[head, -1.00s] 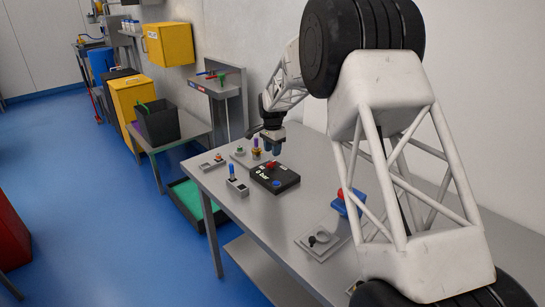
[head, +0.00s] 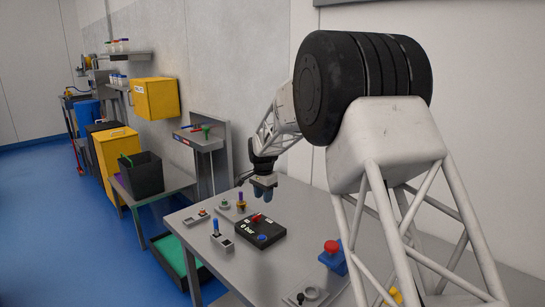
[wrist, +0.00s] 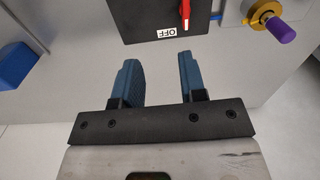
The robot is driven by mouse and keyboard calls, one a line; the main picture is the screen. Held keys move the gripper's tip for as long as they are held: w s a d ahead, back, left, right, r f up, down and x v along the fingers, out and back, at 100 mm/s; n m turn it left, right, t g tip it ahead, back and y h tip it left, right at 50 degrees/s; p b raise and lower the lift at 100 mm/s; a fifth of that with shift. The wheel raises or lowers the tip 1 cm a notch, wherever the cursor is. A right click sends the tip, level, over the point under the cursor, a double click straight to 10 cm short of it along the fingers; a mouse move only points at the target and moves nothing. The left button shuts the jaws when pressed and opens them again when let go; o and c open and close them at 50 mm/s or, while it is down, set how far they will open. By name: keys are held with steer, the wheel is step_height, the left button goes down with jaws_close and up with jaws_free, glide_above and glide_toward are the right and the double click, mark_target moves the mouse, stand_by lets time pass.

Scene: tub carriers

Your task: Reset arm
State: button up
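My gripper (head: 263,190) hangs at the end of my white truss arm, above the grey table. In the wrist view its two blue fingers (wrist: 158,82) stand apart with nothing between them. A black box (head: 261,232) marked "6 bar" lies below it on the table, with a red part and a blue button on top. In the wrist view the near part of this box (wrist: 160,30) shows a red pointer and an "OFF" label, ahead of the fingertips and apart from them.
A purple-tipped brass fitting (head: 240,203) stands beside the box. A small block with a blue pin (head: 216,230) is to its left. A blue box with a red button (head: 332,256) stands nearer me.

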steer(key=s+d+r+n, duration=0.1)
steer(key=s+d+r, duration=0.4)
steer(key=s, duration=0.5)
steer(key=s+d+r+n+t, duration=0.1)
steer(key=s+d+r+n, duration=0.1)
steer(key=s+d+r, duration=0.5)
steer(key=s+d+r+n, duration=0.1)
steer(key=s+d+r, duration=0.2)
steer(key=s, duration=0.9)
steer(key=s+d+f+n, duration=0.1)
steer(key=s+d, duration=0.1)
steer(key=s, duration=0.8)
steer(key=s+d+f+n+t, duration=0.1)
steer(key=s+d+f+n, duration=0.1)
steer(key=s, duration=0.8)
steer(key=s+d+f+n, duration=0.1)
steer(key=s+d, duration=0.2)
steer(key=s, duration=0.7)
steer(key=shift+d+f, duration=0.15)
steer(key=shift+d, duration=0.1)
